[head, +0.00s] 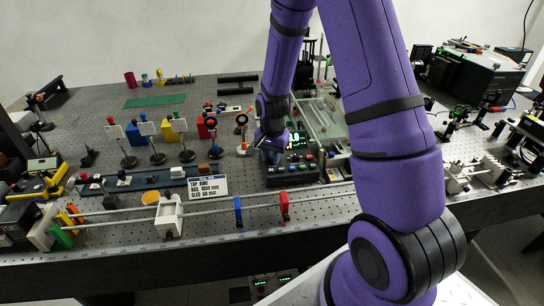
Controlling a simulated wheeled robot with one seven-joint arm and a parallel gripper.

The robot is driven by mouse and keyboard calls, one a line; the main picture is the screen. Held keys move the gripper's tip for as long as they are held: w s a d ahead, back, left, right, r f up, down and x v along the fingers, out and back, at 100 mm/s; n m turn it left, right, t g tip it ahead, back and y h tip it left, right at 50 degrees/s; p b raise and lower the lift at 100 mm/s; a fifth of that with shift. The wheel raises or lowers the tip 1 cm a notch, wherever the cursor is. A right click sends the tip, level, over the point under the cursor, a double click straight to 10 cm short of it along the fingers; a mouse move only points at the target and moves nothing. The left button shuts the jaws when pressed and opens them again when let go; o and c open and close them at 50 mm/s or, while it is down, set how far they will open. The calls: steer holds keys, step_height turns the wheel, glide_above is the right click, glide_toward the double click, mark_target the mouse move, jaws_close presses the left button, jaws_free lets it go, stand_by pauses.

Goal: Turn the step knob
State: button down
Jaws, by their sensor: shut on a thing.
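The control box (292,176) is dark, with a lit green display and a row of coloured buttons, and stands near the middle of the bench. My gripper (267,153) reaches down from above onto the left part of the box, beside the display. It is shut on a knob there, which fits the step knob; my gripper hides the knob itself, so its pointer and setting cannot be read. The display (297,140) is partly covered by my gripper, and its number is only partly legible.
A rail with a blue clamp (238,211) and a red clamp (285,206) runs in front of the box. A white label (208,186) lies to its left. Several post-mounted cards and coloured blocks stand further left. A glass-like plate (322,118) lies behind.

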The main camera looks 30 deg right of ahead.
steer(key=n, duration=0.4)
steer(key=shift+n, duration=2.4)
steer(key=c, duration=1)
jaws_free()
step_height(320, 180, up, 11)
steer(key=shift+f, duration=0.1)
